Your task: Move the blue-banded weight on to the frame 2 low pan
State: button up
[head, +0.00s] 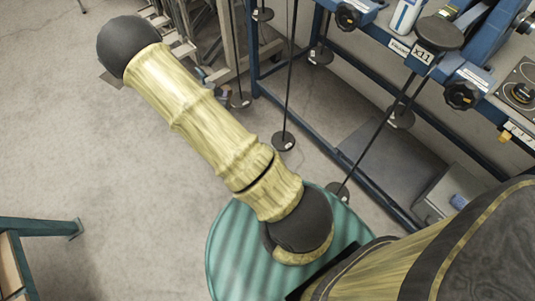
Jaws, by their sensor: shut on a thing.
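My arm reaches from the lower right to the upper left and ends in view at a dark round joint. My gripper is not visible beyond it, so what it holds is hidden. I cannot make out the blue-banded weight. Another pan (240,100) hangs further left. Their small tags are unreadable, so I cannot tell which is the frame 2 low pan.
A blue steel frame (350,185) with black knobs (462,95) and an "x11" label stands at the right. A white bottle (405,16) stands on it. A grey box (440,195) holds something blue. A green-framed table (40,226) is lower left. Floor between is clear.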

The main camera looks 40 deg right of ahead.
jog(key=s+d+f+m+g+h+b, duration=0.1)
jog(key=d+f+m+g+b, duration=0.15)
jog(key=f+b, duration=0.35)
jog(key=s+d+f+m+g+h+b, duration=0.1)
jog(key=d+f+h+b, duration=0.2)
jog(key=f, duration=0.5)
jog(key=s+d+f+m+g+b, duration=0.2)
jog(key=d+f+b, duration=0.2)
jog(key=f+b, duration=0.15)
jog(key=m+g+h+b, duration=0.2)
jog(key=m+g+b, duration=0.3)
jog(key=b, duration=0.4)
send_near(283, 141)
jog(key=shift+d+f+t, duration=0.25)
jog(key=shift+f, duration=0.05)
jog(key=shift+d+b, duration=0.2)
jog(key=shift+b, duration=0.1)
jog(key=shift+w+d+b, duration=0.2)
jog(key=shift+d+b, duration=0.35)
jog(key=shift+d, duration=1.4)
jog(key=shift+n, duration=0.25)
jog(key=shift+w+d+p, duration=0.15)
jog(key=shift+d+p, duration=0.2)
jog(key=shift+d, duration=1.95)
jog(key=shift+f, duration=0.45)
